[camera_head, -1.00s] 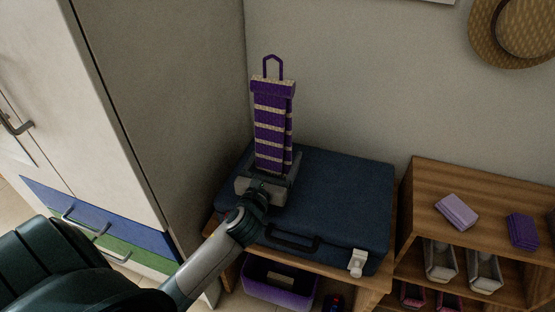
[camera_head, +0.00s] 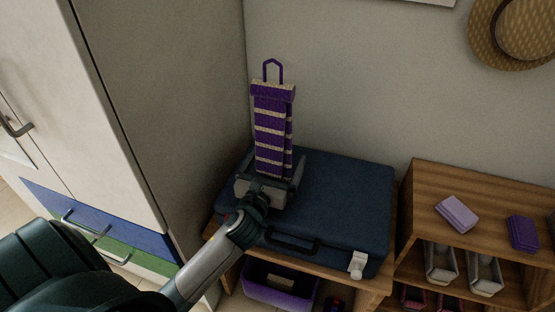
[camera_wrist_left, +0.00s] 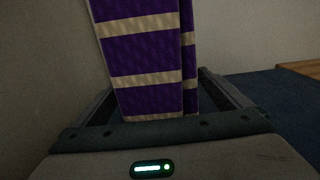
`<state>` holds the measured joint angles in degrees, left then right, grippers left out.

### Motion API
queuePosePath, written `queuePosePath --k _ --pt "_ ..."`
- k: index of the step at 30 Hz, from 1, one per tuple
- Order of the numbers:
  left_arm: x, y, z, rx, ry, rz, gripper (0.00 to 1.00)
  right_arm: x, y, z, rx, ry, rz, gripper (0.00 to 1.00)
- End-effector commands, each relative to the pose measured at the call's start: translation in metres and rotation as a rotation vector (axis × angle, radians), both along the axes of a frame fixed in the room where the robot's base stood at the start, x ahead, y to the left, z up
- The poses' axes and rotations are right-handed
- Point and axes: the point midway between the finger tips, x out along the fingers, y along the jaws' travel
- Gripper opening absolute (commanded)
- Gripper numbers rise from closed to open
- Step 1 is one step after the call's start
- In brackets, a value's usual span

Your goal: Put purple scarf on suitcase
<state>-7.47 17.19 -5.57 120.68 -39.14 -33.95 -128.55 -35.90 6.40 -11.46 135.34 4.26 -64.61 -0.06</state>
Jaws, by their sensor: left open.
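The purple scarf (camera_head: 270,135) with cream stripes stands upright over the back left part of the blue suitcase (camera_head: 345,205), with a purple loop at its top. In the left wrist view the scarf (camera_wrist_left: 140,60) rises between the fingers. My left gripper (camera_head: 272,170) is open around the scarf's lower end, low at the suitcase's left part. Whether the scarf's bottom touches the suitcase is hidden by the gripper. The suitcase lies flat, its handle toward the front. My right gripper is not in view.
The suitcase lies on a wooden bench (camera_head: 372,290) with a purple bin (camera_head: 280,292) below. A wooden shelf (camera_head: 480,190) with folded purple cloths stands at the right. A tall cabinet (camera_head: 150,100) stands close at the left. The suitcase's right half is clear.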

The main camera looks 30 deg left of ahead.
Motion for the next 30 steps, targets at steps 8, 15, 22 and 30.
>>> queuePosePath --k 8,15,22,30 --pt "-0.032 -0.008 -0.001 -0.001 0.004 -0.001 0.96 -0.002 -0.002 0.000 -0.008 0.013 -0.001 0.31" --pt "-0.073 -0.018 -0.002 -0.001 0.004 -0.001 0.96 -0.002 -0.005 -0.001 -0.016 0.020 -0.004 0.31" --pt "-0.103 -0.025 -0.001 -0.001 0.003 -0.001 0.96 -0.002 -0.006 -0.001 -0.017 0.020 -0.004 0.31" --pt "-0.115 -0.028 0.000 0.000 0.001 0.000 0.96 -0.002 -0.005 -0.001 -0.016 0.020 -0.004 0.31"
